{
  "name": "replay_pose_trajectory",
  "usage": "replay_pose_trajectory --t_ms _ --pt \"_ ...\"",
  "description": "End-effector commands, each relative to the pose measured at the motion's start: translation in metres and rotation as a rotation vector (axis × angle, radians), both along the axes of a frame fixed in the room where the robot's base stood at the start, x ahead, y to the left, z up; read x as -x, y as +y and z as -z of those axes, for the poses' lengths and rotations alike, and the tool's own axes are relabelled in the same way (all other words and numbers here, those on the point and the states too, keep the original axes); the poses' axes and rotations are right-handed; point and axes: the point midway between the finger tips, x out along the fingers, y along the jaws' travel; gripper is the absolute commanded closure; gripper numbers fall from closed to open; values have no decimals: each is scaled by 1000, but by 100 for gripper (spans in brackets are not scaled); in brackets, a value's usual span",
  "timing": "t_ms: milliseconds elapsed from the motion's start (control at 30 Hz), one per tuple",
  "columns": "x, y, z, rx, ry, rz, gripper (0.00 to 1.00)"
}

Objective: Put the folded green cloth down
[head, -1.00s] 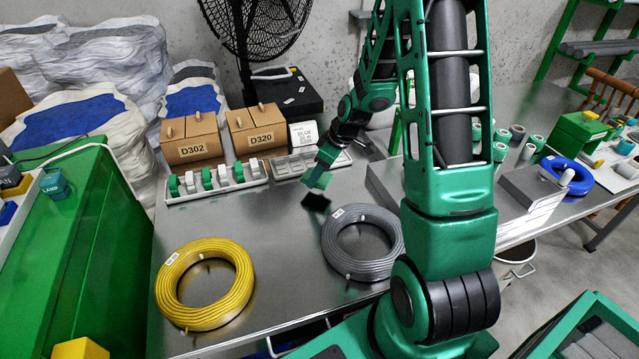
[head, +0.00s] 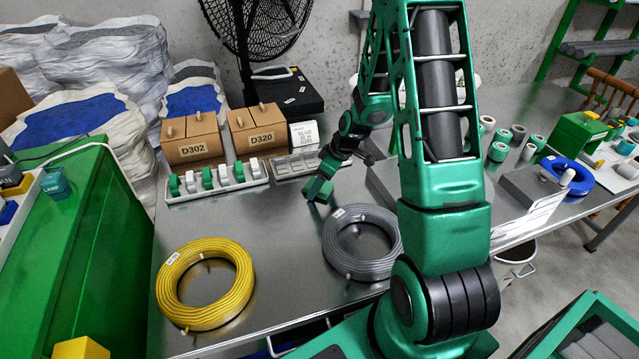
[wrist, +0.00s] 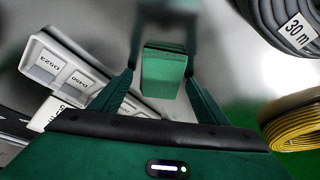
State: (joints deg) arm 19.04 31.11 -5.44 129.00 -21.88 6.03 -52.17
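The folded green cloth (wrist: 163,72) shows in the wrist view as a small green block between the fingertips of my gripper (wrist: 160,76). A narrow strip of grey seems to show beside its left edge, and the right fingertip lies close against its right edge. I cannot tell whether the fingers press on it. In the head view my gripper (head: 318,192) is low over the metal table (head: 283,215), left of the grey cable coil. The cloth is at or just above the tabletop there; the cloth and fingers are hard to separate.
A grey cable coil (head: 330,247) is close at the right, and a yellow coil (head: 240,285) lies front left. Behind are a tray of green and white pieces (head: 215,187), a grey compartment tray (head: 290,165) and boxes D302 (head: 192,150) and D320 (head: 258,138). Bare table lies between them.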

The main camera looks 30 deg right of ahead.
Motion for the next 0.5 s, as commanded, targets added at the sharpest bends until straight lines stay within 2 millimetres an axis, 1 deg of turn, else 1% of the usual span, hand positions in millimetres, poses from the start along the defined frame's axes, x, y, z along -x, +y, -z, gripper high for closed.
replay_pose_trajectory --t_ms 267,367,500 --pt "0 -1 -3 1 -1 0 31" --pt "2 -3 -11 1 -3 1 31" --pt "9 -8 -32 3 -4 2 31"
